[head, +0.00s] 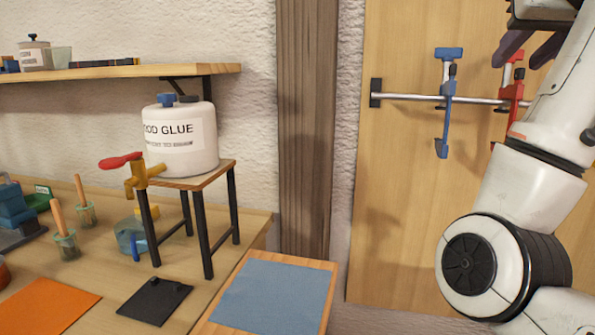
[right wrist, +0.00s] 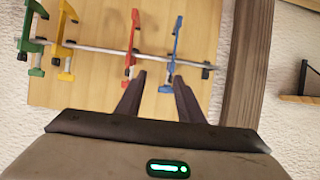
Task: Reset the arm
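My right arm (head: 515,220) rises along the right side of the head view, white with black joints. My right gripper (head: 528,50) is at the top right, in front of the wooden board with the clamps. Its dark fingers also show in the right wrist view (right wrist: 158,98); they are apart with nothing between them. They point toward the rail (right wrist: 105,50), where a red clamp (right wrist: 133,43) and a blue clamp (right wrist: 174,45) hang. I cannot tell the exact gap to them. My left gripper is not in view.
A yellow clamp (right wrist: 62,35) and a green clamp (right wrist: 29,32) hang further along the rail. A glue jug (head: 182,140) with a red-handled tap stands on a small stand (head: 200,183) on the workbench. A blue mat (head: 273,295) lies at the bench's right end. A shelf (head: 130,71) is above.

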